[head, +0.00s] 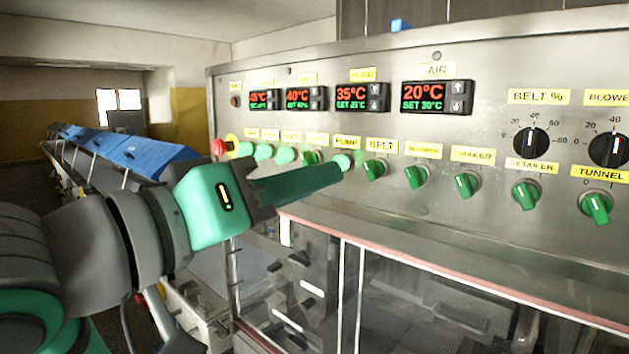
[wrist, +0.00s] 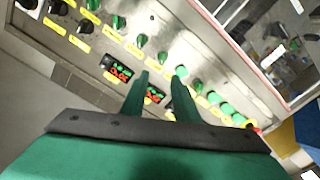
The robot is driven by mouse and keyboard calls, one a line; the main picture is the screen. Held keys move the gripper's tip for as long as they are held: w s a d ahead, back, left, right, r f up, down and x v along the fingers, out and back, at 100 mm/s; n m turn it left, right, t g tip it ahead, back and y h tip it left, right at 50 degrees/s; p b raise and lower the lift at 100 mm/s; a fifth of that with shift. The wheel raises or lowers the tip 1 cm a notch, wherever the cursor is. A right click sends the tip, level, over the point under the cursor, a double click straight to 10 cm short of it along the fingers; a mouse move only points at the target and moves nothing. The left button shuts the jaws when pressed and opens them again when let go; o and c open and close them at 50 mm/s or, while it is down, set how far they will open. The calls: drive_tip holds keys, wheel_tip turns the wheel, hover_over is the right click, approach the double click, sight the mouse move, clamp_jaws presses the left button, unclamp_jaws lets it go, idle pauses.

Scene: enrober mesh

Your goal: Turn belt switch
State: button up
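The belt switch (head: 375,169) is a green rotary knob on the steel control panel, under the yellow BELT label (head: 381,145). It also shows in the wrist view (wrist: 162,57), just beyond my fingertips. My gripper (head: 338,173) reaches across from the left, with its fingertips just left of the belt switch in the head view and close under the lit pump button (head: 343,161). In the wrist view my gripper (wrist: 160,76) has its two dark green fingers apart, with nothing between them. No contact with the knob shows.
More green knobs run right, the nearest one (head: 416,176) close to the belt switch. Temperature displays (head: 437,97) sit above the row. A red emergency button (head: 219,147) is at the far left. A glass-fronted enclosure (head: 400,300) with a pinkish edge lies below the panel.

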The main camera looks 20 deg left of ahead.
drive_tip(key=shift+v, duration=0.8)
drive_tip(key=v, duration=1.1)
drive_tip(key=shift+w, duration=0.1)
